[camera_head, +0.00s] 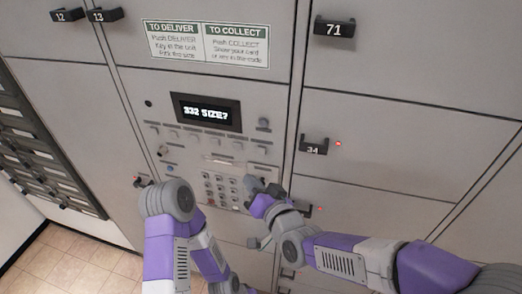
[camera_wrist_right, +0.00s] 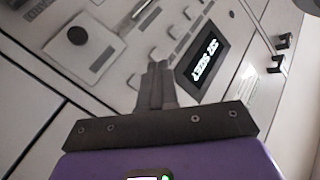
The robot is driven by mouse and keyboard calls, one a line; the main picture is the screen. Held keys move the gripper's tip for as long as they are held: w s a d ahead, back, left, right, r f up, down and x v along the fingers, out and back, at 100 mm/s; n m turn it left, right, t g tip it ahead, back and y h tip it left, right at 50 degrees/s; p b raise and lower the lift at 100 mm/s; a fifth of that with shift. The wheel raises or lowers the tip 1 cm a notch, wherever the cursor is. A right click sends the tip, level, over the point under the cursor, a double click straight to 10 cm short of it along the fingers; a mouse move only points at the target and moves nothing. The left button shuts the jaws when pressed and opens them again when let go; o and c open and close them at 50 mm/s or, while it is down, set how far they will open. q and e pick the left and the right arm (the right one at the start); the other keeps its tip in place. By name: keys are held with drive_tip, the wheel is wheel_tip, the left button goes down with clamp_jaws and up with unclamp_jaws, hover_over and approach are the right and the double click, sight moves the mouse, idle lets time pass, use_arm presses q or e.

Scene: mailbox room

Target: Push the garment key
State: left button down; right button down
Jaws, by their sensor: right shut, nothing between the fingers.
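The control panel (camera_head: 210,150) has a dark display (camera_head: 207,113) that reads "332 SIZE?"; the display also shows in the right wrist view (camera_wrist_right: 208,60). A row of small grey keys (camera_head: 190,138) lies under the display, and it shows in the right wrist view (camera_wrist_right: 178,31). Their labels are too small to read, so I cannot tell which is the garment key. My right gripper (camera_head: 257,186) is shut and empty, at the lower right of the panel beside the keypad. In the right wrist view its closed fingertips (camera_wrist_right: 157,68) point toward the key row; contact cannot be told. My left gripper is out of view.
A number keypad (camera_head: 219,190) sits low on the panel. Locker doors surround it, with handles 71 (camera_head: 334,27) and 34 (camera_head: 314,145) protruding at right. A sign (camera_head: 207,44) is above the display. My left forearm is close to the panel's lower left.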

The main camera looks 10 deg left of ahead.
sight(261, 161)
drive_tip(key=shift+w+d+p, duration=0.15)
drive_tip(key=shift+w+p, duration=0.2)
drive_tip(key=shift+w, duration=3.35)
drive_tip(key=shift+w, duration=0.1)
drive_tip(key=shift+w+b, duration=0.3)
drive_tip(key=shift+b, duration=0.05)
